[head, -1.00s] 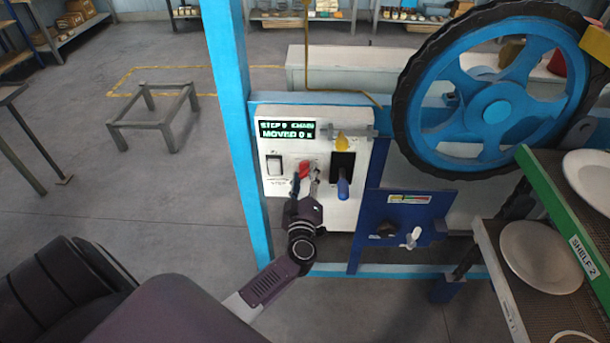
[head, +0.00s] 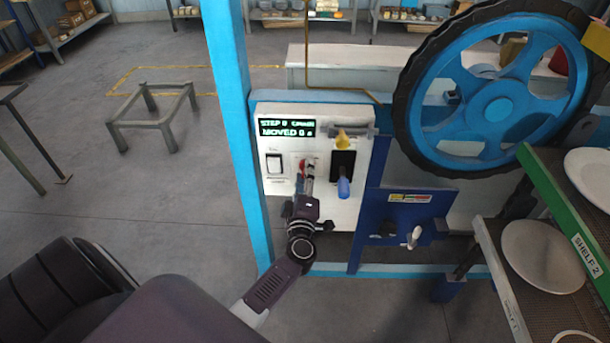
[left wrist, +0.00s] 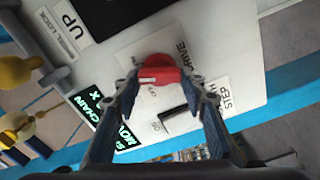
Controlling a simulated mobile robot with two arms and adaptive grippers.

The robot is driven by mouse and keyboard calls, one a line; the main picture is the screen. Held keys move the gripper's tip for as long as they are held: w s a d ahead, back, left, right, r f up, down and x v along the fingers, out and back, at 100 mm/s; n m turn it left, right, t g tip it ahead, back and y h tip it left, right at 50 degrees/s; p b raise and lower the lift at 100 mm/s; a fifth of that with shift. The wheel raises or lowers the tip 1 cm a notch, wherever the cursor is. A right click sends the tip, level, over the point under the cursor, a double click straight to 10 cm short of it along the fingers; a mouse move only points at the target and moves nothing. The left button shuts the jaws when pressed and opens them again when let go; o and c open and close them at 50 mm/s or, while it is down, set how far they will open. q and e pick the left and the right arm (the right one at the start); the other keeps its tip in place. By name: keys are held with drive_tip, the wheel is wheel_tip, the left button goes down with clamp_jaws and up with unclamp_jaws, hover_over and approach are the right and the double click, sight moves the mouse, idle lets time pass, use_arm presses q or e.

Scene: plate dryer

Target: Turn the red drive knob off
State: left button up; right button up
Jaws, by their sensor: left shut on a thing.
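The red drive knob (head: 306,164) is on the white control panel (head: 348,215), and partly hidden by my left gripper in the head view. In the left wrist view the knob (left wrist: 158,72) is round with a white mark, beside a DRIVE label. My left gripper (head: 308,177) reaches up to the panel from below. In the left wrist view its two fingertips (left wrist: 160,82) are on either side of the knob, closed on it. Small lettering sits around the knob; which word the mark points at is unclear. My right gripper is not in view.
A black rocker switch (head: 274,164) is left of the knob. A blue-handled lever (head: 344,186) and a yellow knob (head: 343,141) are close on the right. A green lit display (head: 286,128) is above. A blue post (head: 232,120) stands left and a large blue wheel (head: 492,108) right.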

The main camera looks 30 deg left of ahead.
use_arm(q)
drive_tip(key=n+b, duration=0.1)
drive_tip(key=n, duration=0.3)
drive_tip(key=n+b, duration=0.2)
drive_tip(key=n, duration=0.2)
drive_tip(key=f+n+b, duration=0.1)
drive_tip(key=n, duration=0.4)
drive_tip(key=shift+b, duration=0.35)
drive_tip(key=shift+n, duration=0.3)
drive_tip(key=o, duration=1.2)
drive_tip(key=shift+r, duration=0.1)
drive_tip(key=shift+c, duration=0.2)
